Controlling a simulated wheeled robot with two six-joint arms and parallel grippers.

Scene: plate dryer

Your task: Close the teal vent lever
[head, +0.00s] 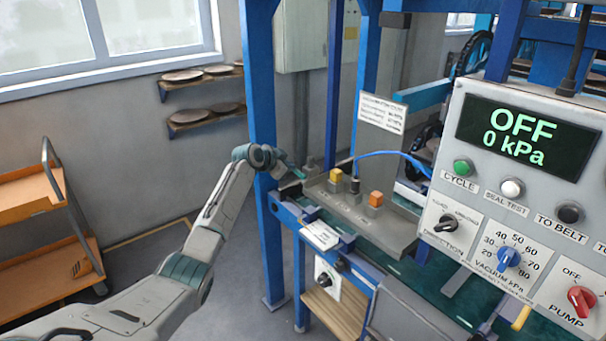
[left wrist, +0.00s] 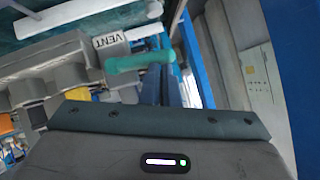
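The teal vent lever (left wrist: 140,62) shows in the left wrist view as a bright teal bar lying nearly level, beside a white label (left wrist: 109,40) reading VENT. My left gripper (head: 292,170) is at the far left end of the grey control shelf in the head view, beside the blue post. In the left wrist view its dark body fills the lower part, with the lever just beyond its edge. In the head view I cannot tell the lever apart from the gripper. My right gripper is not in view.
The grey shelf (head: 352,212) carries yellow (head: 336,176) and orange (head: 376,198) blocks and a blue hose (head: 395,154). A blue post (head: 262,100) stands close to my left wrist. A control panel (head: 530,210) reading OFF, 0 kPa is at right. An orange-shelved cart (head: 35,190) stands at left.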

